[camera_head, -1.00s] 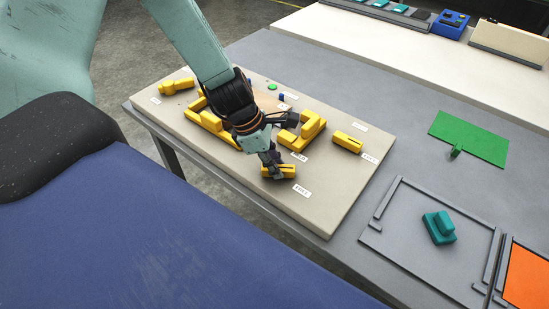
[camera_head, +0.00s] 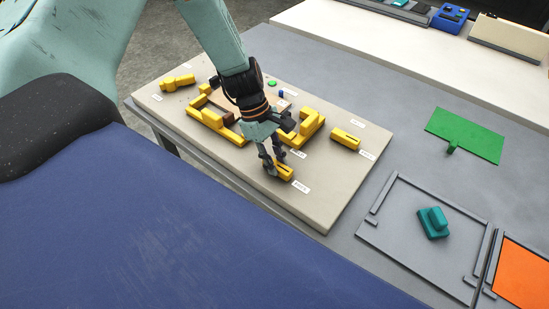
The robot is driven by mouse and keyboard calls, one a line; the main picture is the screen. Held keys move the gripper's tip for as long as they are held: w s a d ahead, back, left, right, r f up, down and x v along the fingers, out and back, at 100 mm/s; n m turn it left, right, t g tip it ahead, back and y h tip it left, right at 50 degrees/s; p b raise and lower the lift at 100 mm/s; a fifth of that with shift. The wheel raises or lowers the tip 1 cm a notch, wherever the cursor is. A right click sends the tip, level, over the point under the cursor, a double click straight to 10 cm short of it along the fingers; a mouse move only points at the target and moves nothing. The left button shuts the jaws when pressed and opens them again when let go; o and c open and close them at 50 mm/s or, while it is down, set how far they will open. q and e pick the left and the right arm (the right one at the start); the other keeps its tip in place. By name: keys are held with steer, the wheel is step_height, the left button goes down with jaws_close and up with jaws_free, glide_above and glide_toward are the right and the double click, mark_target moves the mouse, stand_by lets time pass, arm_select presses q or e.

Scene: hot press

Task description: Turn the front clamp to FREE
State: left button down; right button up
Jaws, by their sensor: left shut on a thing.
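The front clamp (camera_head: 286,174) is a small yellow bar with a dark slot near the front edge of the beige board (camera_head: 322,213). My left gripper (camera_head: 275,164) reaches down from above and is shut on this clamp, covering its left part. A small white label (camera_head: 301,187) lies just right of the clamp, and another label (camera_head: 299,153) lies behind it; their text is too small to read surely. My right gripper is not in view.
Yellow blocks (camera_head: 302,129) surround a brown piece (camera_head: 215,112) on the board. Another slotted yellow bar (camera_head: 345,139) sits to the right, and a yellow piece (camera_head: 178,81) at the back left. A teal block (camera_head: 433,223) and green plate (camera_head: 465,135) lie on the grey table.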

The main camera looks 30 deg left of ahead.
arm_select(q)
steer(key=shift+s+d+f, duration=0.1)
steer(key=shift+s, duration=0.1)
steer(key=c, duration=1.5)
jaws_free()
steer(key=o, duration=0.4)
steer(key=shift+w, duration=0.15)
steer(key=shift+c, duration=0.2)
steer(key=v, duration=1.2)
steer(key=shift+d, duration=0.1)
